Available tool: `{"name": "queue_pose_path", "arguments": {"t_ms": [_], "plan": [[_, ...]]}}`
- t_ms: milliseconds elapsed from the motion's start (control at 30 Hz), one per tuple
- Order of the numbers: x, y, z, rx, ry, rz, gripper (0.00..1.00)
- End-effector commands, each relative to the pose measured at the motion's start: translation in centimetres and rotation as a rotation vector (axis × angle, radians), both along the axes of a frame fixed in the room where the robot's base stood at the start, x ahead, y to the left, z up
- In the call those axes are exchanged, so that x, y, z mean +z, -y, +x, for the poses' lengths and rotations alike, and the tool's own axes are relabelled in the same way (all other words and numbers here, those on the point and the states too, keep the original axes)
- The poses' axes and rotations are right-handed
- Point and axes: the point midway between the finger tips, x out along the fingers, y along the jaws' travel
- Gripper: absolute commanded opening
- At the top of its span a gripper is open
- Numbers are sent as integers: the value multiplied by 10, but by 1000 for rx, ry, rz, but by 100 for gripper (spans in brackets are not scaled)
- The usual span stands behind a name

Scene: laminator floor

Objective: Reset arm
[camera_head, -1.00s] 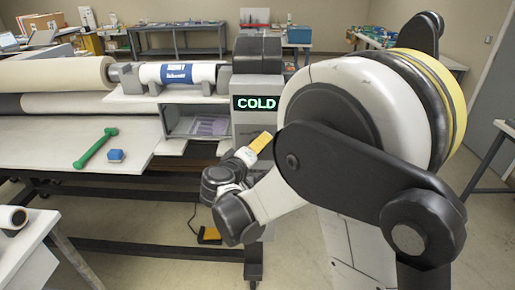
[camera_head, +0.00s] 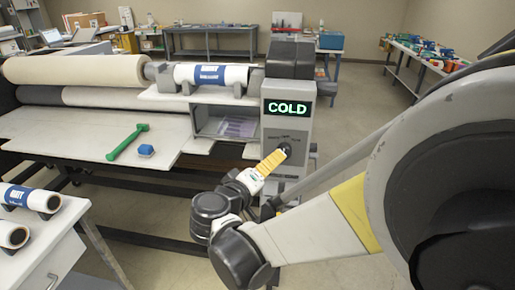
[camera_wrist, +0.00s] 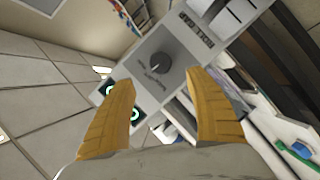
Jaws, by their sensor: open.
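My gripper (camera_head: 274,160) has yellow fingers and is in front of the grey control cabinet (camera_head: 289,185) of the laminator. In the wrist view, my gripper (camera_wrist: 158,78) is open with nothing between its fingers. A dark round knob (camera_wrist: 160,62) on the cabinet's panel shows ahead, just past the fingertips and between them. In the head view, the knob (camera_head: 285,148) is close to the fingertips; I cannot tell whether they touch it. A display (camera_head: 288,109) above it reads COLD in green.
A green hammer-shaped tool (camera_head: 128,142) and a blue block (camera_head: 146,150) lie on the laminator table (camera_head: 60,138). Labelled white rolls (camera_head: 30,197) rest on a white cabinet at lower left. A roll (camera_head: 211,75) sits in the laminator's cradle. Open floor (camera_head: 365,120) shows right of the machine.

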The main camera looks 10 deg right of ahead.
Motion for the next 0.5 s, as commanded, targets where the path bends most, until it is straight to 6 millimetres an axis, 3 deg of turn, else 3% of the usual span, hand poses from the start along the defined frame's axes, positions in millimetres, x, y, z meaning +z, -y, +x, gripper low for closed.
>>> {"name": "queue_pose_path", "arguments": {"t_ms": [167, 267, 367, 500], "plan": [[-1, 5, -2, -5, -14, 12, 64], [-5, 23, -10, -19, -67, 62, 64], [-15, 51, -31, -38, -160, 166, 64], [-33, 82, -77, -53, -290, 371, 64]]}}
